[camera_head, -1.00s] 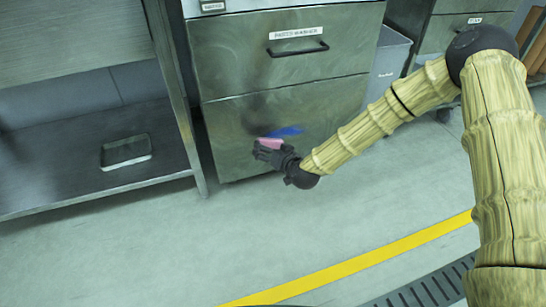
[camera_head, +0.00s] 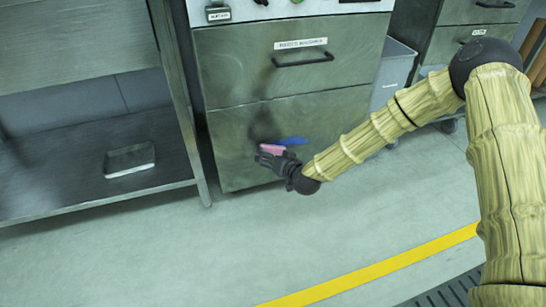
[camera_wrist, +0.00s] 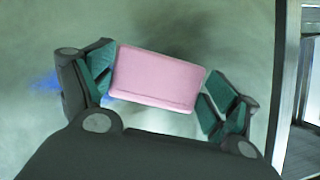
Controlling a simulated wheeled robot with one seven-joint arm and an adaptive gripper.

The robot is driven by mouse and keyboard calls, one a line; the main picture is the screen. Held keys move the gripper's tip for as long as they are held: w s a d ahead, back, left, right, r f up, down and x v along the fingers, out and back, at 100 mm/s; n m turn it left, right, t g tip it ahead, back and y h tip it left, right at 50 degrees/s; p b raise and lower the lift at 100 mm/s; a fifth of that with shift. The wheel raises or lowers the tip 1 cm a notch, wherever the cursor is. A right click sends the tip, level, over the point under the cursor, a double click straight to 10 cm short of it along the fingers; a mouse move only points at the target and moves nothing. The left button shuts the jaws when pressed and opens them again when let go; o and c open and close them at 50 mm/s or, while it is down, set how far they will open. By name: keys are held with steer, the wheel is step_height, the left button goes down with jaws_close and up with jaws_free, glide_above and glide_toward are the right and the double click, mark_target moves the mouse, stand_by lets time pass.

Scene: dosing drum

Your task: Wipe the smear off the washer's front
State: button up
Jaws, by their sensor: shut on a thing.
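The washer's front is a grey steel unit with a lower panel (camera_head: 235,150), labelled at the top. A blue smear (camera_head: 293,141) shows on that panel, just right of and above the sponge. My gripper (camera_head: 272,157) is shut on a pink sponge (camera_head: 273,149) in front of the panel. In the wrist view the sponge (camera_wrist: 157,79) sits between the two fingers (camera_wrist: 158,88). Blue (camera_wrist: 45,83) shows beyond the left finger, and a trace shows at the sponge's lower left edge. Part of the smear is hidden. I cannot tell if the sponge touches the panel.
The upper panel has a black handle (camera_head: 303,60). A steel shelf (camera_head: 60,165) with a shallow tray (camera_head: 130,171) stands at left. A grey bin (camera_head: 394,70) stands right of the washer. The floor in front is clear, with a yellow line (camera_head: 370,268).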

steer(key=shift+w+a, duration=0.25)
steer(key=shift+w, duration=0.65)
stand_by(0.5)
steer(key=shift+d, duration=0.1)
steer(key=shift+w+d, duration=0.2)
steer(key=shift+d, duration=0.6)
steer(key=shift+d, duration=0.1)
steer(key=shift+w+d+p, duration=0.35)
steer(key=shift+w+d, duration=0.1)
steer(key=shift+d, duration=0.35)
steer(key=shift+d, duration=0.15)
steer(key=shift+w+d, duration=0.2)
steer(key=shift+d, duration=0.6)
